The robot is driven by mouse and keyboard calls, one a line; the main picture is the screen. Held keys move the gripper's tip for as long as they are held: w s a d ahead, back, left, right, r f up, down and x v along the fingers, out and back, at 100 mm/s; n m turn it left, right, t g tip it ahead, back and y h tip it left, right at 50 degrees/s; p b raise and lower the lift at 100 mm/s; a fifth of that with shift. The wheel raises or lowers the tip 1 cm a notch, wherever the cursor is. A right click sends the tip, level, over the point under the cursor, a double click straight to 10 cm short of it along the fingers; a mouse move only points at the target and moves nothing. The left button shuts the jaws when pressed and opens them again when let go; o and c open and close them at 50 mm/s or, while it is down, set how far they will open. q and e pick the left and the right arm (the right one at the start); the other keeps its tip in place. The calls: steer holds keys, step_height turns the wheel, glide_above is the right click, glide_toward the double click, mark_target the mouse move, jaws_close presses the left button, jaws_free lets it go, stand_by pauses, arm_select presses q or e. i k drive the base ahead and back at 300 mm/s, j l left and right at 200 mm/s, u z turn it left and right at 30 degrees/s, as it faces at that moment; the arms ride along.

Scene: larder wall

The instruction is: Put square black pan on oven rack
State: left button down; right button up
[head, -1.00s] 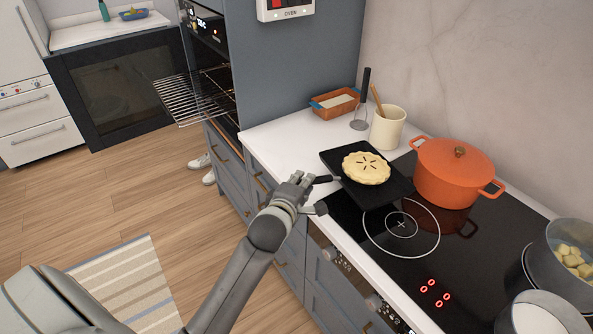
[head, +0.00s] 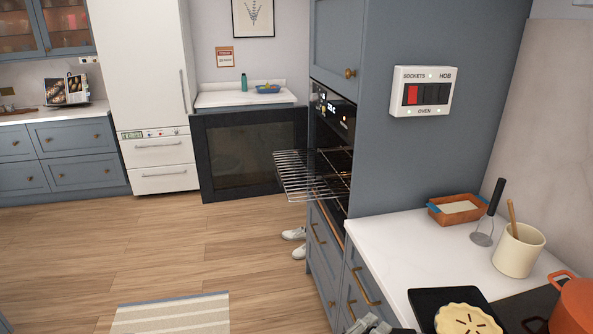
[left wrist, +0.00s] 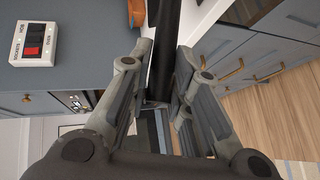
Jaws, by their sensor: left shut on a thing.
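The square black pan (head: 427,298) is at the bottom right of the head view, on the counter by the hob, with a pale pie (head: 462,319) on it. My left gripper (head: 372,326) shows only in part at the bottom edge there. In the left wrist view my left gripper (left wrist: 163,75) is shut on the pan's black handle (left wrist: 163,40), which runs between its fingers. The oven rack (head: 300,177) is pulled partly out of the tall oven (head: 333,118) and is empty. My right gripper is out of view.
A dark glass oven door (head: 248,155) stands open left of the rack. An orange dish (head: 457,209), a masher (head: 488,213), a cream crock (head: 519,250) and an orange pot (head: 577,305) stand right. White shoes (head: 297,240) lie below the rack.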

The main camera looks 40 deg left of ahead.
mark_target(321, 168)
steer(key=i+j+u, duration=0.1)
steer(key=u, duration=0.35)
steer(key=i+j+u, duration=0.2)
steer(key=u, duration=0.2)
steer(key=i+j+u, duration=0.15)
steer(key=u, duration=0.3)
steer(key=i+u, duration=0.3)
steer(key=i, duration=0.3)
steer(key=i+j+z, duration=0.15)
steer(key=i+z, duration=0.3)
steer(key=i+j+z, duration=0.4)
steer(key=i+l, duration=0.05)
steer(key=i, duration=0.05)
